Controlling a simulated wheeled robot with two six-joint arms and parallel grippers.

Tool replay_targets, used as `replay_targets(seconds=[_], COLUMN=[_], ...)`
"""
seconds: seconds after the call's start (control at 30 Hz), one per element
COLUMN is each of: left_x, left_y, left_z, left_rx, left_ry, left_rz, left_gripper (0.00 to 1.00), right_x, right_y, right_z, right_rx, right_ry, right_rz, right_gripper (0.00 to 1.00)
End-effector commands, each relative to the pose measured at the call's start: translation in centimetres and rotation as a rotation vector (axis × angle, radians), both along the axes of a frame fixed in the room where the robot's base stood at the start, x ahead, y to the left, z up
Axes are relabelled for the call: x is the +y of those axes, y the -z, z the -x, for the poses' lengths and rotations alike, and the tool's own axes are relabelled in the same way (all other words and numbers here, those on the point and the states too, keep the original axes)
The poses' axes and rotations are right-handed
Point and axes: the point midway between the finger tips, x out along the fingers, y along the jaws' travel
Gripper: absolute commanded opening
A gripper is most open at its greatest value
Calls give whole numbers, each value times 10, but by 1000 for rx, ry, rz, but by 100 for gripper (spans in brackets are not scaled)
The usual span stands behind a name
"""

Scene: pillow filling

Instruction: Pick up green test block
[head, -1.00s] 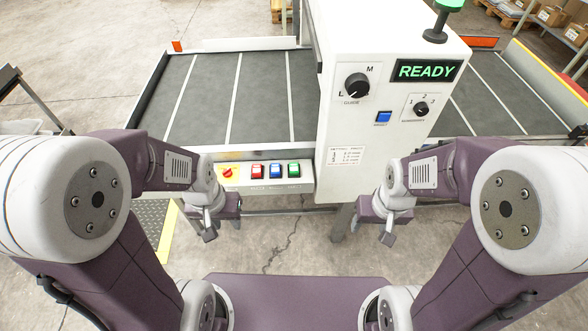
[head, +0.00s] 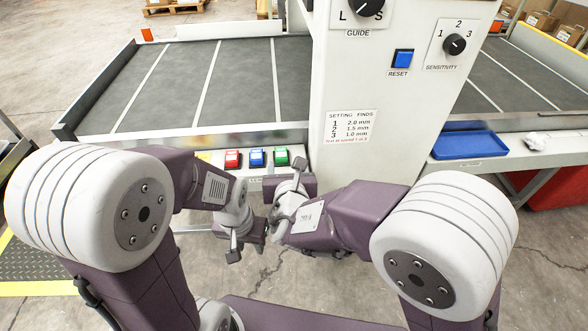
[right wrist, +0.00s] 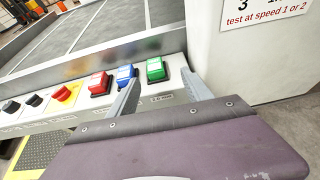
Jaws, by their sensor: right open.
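The green test block (head: 281,156) sits at the right end of a row of coloured blocks on the machine's front ledge. It also shows in the right wrist view (right wrist: 156,69), ahead of my right gripper and between the lines of its two fingers. My right gripper (right wrist: 160,78) is open, with nothing between its fingers. In the head view my right gripper (head: 288,190) is just in front of the ledge, below the green block. My left gripper (head: 244,250) hangs to its left, close beside it; its opening is unclear.
A blue block (head: 256,157) and a red block (head: 232,159) sit left of the green one. A red knob on a yellow base (right wrist: 64,93) is further left. The white machine column (head: 380,120) rises just right of the green block. A blue tray (head: 468,145) lies further right.

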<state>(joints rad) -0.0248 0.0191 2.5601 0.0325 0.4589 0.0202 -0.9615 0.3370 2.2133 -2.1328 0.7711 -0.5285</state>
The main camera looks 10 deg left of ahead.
Motion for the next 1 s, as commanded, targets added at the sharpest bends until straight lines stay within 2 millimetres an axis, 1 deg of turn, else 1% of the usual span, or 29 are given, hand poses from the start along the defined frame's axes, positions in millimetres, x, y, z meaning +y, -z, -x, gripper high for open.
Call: replay_targets(seconds=[0.03, 0.13, 0.33, 0.53, 0.7, 0.8, 0.9, 1.0], left_x=[0, 0, 0, 0, 0, 0, 0, 0], left_y=[1, 0, 8, 10, 18, 19, 19, 19], left_z=[0, 0, 0, 0, 0, 0, 0, 0], left_rx=[0, -1, 0, 0, 0, 0, 0, 0], left_ry=[0, 0, 0, 0, 0, 0, 0, 0], left_rz=[0, 0, 0, 0, 0, 0, 0, 0], left_gripper=[36, 36, 36, 36, 36, 36, 36, 36], right_x=[5, 6, 13, 17, 29, 32, 33, 34], right_y=[0, -1, 12, 16, 34, 36, 38, 37], right_z=[1, -2, -28, -36, -60, -72, -76, -76], right_rx=[-9, -12, -10, -8, -8, -9, -8, -8], right_ry=[-19, -21, -16, -18, -16, -14, -16, -16], right_rz=[7, 9, 8, 8, 7, 6, 6, 6], right_gripper=[58, 58, 58, 58, 58, 58, 58, 58])
